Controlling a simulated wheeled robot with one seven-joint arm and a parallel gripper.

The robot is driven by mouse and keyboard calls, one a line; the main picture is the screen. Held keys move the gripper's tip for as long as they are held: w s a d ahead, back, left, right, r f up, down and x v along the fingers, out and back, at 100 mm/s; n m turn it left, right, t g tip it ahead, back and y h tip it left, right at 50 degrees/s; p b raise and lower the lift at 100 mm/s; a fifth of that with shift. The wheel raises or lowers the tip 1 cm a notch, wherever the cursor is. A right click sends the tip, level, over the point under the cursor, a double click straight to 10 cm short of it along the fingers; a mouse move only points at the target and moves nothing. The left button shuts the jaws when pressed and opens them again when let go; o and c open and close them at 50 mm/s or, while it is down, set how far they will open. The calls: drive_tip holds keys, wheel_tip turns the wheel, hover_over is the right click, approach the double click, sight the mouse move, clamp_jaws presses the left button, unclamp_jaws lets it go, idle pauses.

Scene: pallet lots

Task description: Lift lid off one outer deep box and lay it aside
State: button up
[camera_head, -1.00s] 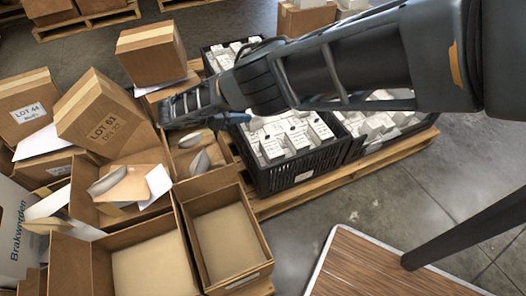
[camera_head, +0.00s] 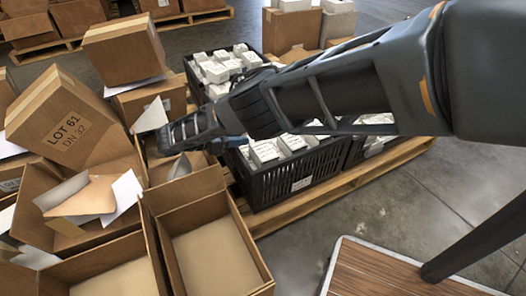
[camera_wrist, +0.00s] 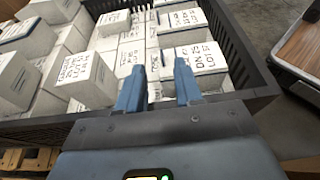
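Deep cardboard boxes crowd the left of the head view. A closed box marked LOT 61 DN 32 (camera_head: 72,118) leans tilted on others. An open empty box (camera_head: 212,248) stands at the front, with another open box (camera_head: 115,280) to its left. Another closed box (camera_head: 124,52) sits farther back. I cannot make out a separate lid. My gripper (camera_head: 232,143) is by the near left edge of a black crate (camera_head: 270,187), mostly hidden by my arm. In the wrist view, my gripper's blue fingers (camera_wrist: 160,88) are apart and empty, over the crate rim (camera_wrist: 230,100).
The crates hold small white cartons (camera_wrist: 88,78) and stand on a wooden pallet (camera_head: 275,218). Loose papers and a grey scoop-like piece (camera_head: 180,166) lie among the boxes. A brown-topped platform (camera_head: 375,275) is at the front right.

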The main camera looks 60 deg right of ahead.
sight(263, 148)
drive_tip(key=b+x, duration=0.1)
drive_tip(key=x, duration=0.4)
drive_tip(key=shift+s+a+f, duration=0.1)
drive_tip(key=shift+f, duration=0.1)
clamp_jaws()
